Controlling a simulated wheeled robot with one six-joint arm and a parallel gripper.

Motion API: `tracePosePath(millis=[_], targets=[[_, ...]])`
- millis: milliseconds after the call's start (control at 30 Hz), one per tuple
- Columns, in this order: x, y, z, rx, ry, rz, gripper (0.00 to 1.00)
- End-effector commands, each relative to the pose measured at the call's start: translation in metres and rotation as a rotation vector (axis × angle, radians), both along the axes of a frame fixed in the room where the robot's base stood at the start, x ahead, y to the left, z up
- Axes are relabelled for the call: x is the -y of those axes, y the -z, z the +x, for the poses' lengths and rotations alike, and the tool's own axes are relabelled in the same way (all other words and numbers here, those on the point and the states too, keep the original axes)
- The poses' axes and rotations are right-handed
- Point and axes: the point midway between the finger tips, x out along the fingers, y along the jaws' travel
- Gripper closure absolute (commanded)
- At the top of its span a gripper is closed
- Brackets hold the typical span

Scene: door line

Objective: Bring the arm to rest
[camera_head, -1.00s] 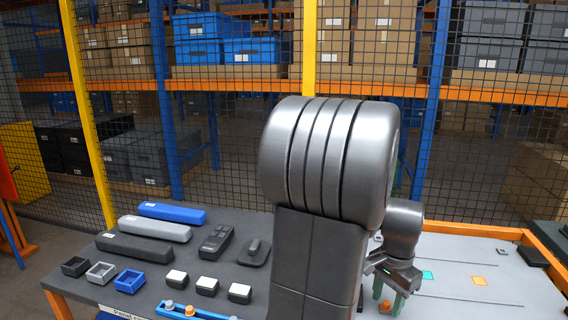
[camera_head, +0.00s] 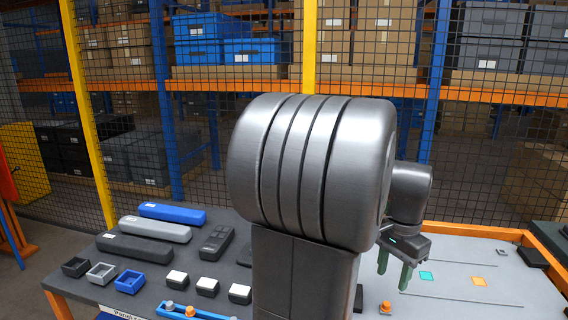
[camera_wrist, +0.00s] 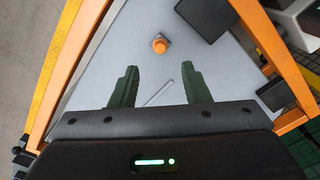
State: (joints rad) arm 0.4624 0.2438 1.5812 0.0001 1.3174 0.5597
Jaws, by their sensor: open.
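My gripper (camera_head: 394,272) hangs over the light grey table (camera_head: 455,255) on the right in the head view, with its green fingers pointing down. In the wrist view its two fingers (camera_wrist: 158,88) stand apart with nothing between them. An orange knob (camera_wrist: 159,44) on the tabletop lies beyond the fingertips in the wrist view. The same knob (camera_head: 385,307) shows below the gripper in the head view. My arm's large grey links fill the middle of the head view and hide part of both tables.
A dark table (camera_head: 225,222) at left holds long blue, grey and black bars, small open boxes, white-topped blocks and a blue rail (camera_head: 190,312). A dark block (camera_head: 531,257) lies at the right table's orange edge. Mesh fencing (camera_head: 250,130) stands behind both tables.

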Motion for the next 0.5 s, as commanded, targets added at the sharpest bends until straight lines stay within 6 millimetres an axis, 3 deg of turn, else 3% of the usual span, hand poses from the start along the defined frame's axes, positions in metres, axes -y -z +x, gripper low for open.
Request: tracePosePath(millis=[267,300,500], targets=[[0.0,-0.059,0.0,0.003,0.0,-0.002,0.58],[-0.001,-0.043,-0.001,-0.004,0.0,0.003,0.58],[0.0,-0.001,-0.001,-0.005,0.0,0.002,0.58]])
